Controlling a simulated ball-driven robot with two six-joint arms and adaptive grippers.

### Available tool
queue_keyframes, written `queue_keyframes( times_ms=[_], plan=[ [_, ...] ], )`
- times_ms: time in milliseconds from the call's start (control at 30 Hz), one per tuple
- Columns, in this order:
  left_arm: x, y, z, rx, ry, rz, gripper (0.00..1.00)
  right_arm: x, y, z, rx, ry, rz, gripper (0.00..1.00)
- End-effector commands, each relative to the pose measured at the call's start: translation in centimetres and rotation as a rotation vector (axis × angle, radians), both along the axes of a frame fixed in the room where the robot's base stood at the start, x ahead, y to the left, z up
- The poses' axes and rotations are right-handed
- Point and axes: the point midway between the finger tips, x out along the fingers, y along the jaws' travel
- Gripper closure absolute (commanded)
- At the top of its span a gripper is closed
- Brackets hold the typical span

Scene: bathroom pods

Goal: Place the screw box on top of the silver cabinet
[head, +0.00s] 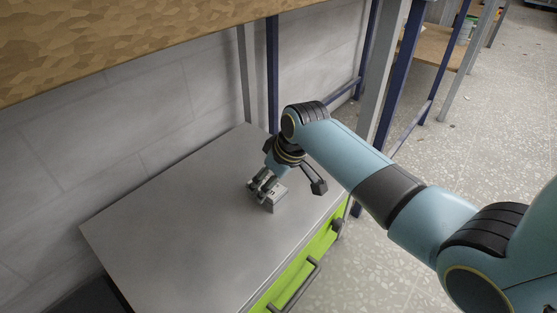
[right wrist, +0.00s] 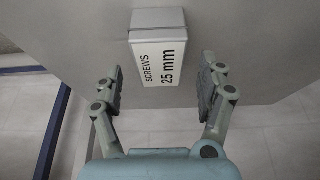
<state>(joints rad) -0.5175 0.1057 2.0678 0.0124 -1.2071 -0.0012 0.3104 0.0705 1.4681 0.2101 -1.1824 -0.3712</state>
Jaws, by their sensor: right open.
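The screw box (head: 277,203) is a small grey-white box standing on the silver cabinet (head: 180,235), near the right edge of its top. In the right wrist view, the screw box (right wrist: 161,58) shows its label "SCREWS 25 mm". My right gripper (head: 262,189) is at the box in the head view and partly hides it. In the right wrist view, the fingers of my right gripper (right wrist: 161,85) are spread wide, with a gap between each finger and the box. My left gripper is not in view.
The cabinet has a bright green drawer front (head: 323,243) with a dark handle. A wooden shelf or tabletop (head: 120,40) overhangs the back left. Blue and grey metal legs (head: 272,75) stand behind the cabinet. The rest of the cabinet top is clear.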

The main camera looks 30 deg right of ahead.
Motion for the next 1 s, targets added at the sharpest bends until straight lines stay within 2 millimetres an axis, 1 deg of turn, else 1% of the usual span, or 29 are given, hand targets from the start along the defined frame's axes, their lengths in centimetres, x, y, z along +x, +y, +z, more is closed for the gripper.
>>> queue_keyframes(
  times_ms=[33, 67, 100, 233, 300, 433, 533, 667, 767, 833, 867, 933, 967, 1000],
  plan=[
    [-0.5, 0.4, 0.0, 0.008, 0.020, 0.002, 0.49, -0.3, -0.2, 2.3, -0.002, -0.009, 0.000, 0.26],
    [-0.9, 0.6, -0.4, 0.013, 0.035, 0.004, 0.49, -0.5, -0.3, 3.1, -0.002, -0.009, 0.000, 0.26],
    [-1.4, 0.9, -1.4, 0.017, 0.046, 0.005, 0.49, -0.8, -0.4, 3.6, -0.002, -0.008, 0.000, 0.26],
    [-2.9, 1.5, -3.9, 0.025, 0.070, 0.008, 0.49, -1.7, -0.7, 5.4, -0.002, -0.006, 0.001, 0.26],
    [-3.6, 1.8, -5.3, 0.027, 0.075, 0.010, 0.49, -2.0, -0.8, 5.9, -0.001, -0.005, 0.001, 0.26],
    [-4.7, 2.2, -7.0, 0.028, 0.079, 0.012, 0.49, -2.4, -0.9, 6.9, -0.001, -0.002, 0.001, 0.26],
    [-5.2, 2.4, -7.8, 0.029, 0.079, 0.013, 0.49, -2.7, -1.0, 7.3, 0.000, -0.001, 0.000, 0.26],
    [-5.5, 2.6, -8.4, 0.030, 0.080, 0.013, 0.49, -2.8, -1.0, 7.5, 0.000, -0.001, 0.000, 0.26],
    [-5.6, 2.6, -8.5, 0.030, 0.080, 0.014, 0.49, -2.9, -1.0, 7.4, 0.000, 0.000, 0.000, 0.26],
    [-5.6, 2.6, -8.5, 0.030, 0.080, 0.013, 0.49, -3.6, -1.1, 6.8, -0.002, 0.010, -0.007, 0.26],
    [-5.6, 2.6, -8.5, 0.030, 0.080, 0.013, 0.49, -4.2, -1.2, 6.1, -0.004, 0.021, -0.014, 0.26],
    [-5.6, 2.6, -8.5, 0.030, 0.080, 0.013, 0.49, -7.2, -1.7, 3.6, -0.016, 0.058, -0.045, 0.26],
    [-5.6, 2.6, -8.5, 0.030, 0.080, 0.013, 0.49, -8.9, -2.0, 2.2, -0.022, 0.080, -0.063, 0.26],
    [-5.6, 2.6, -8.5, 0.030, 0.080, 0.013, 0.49, -11.7, -2.4, 0.3, -0.035, 0.112, -0.090, 0.26]
  ],
)
